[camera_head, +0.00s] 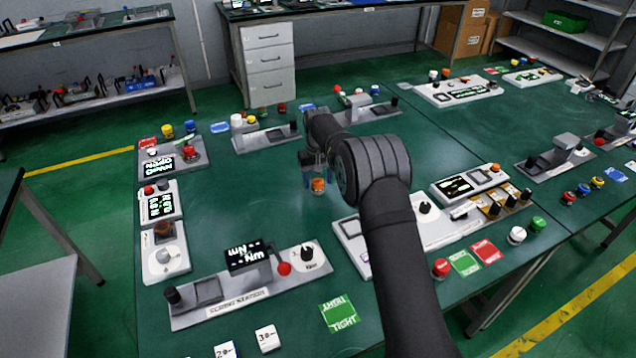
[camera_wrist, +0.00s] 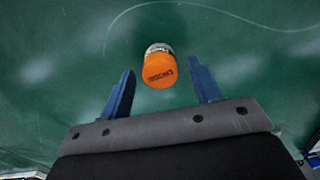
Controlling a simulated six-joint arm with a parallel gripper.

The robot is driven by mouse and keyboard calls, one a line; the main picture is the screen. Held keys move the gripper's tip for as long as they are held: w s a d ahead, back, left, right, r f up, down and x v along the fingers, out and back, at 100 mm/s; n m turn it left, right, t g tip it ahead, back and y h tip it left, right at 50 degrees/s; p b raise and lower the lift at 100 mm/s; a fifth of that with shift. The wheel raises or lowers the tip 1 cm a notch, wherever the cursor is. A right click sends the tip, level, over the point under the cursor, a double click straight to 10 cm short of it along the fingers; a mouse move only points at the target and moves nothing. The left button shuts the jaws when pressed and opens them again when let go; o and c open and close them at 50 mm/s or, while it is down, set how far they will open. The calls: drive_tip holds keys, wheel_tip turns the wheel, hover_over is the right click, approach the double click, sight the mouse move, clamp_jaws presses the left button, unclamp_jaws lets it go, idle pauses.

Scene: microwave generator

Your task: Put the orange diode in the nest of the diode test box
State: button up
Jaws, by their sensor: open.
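The orange diode (camera_head: 319,185) is a small cylinder with an orange top and a pale lower part, standing on the green table. In the wrist view the diode (camera_wrist: 159,67) shows dark lettering on its orange end. My gripper (camera_head: 317,174) is open above it. In the wrist view the blue fingers of my gripper (camera_wrist: 160,70) lie left and right of the diode, with a clear gap on both sides. I cannot tell for sure which device is the diode test box; a box with an OPEN-like display (camera_head: 158,168) stands at the table's left edge. Its nest is not discernible.
White boxes (camera_head: 158,206) line the left edge. A long grey device (camera_head: 238,292) with a display stands in front. Another box (camera_head: 345,238) is partly hidden by my arm. Coloured cylinders stand at the back and right. The table left of the diode is clear.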

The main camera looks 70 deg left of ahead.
drive_tip(key=shift+o, duration=0.4)
wheel_tip(320, 180, up, 10)
drive_tip(key=shift+r, duration=0.25)
wheel_tip(320, 180, up, 5)
drive_tip(key=n, duration=0.4)
hover_over(319, 183)
wheel_tip(319, 183, down, 11)
drive_tip(key=shift+a+f, duration=0.1)
drive_tip(key=shift+f, duration=0.05)
drive_tip(key=shift+a+f, duration=0.15)
drive_tip(key=shift+f, duration=1.2)
drive_tip(key=shift+a+f, duration=0.15)
drive_tip(key=shift+f, duration=1.2)
drive_tip(key=shift+c, duration=0.3)
drive_tip(key=c, duration=1.1)
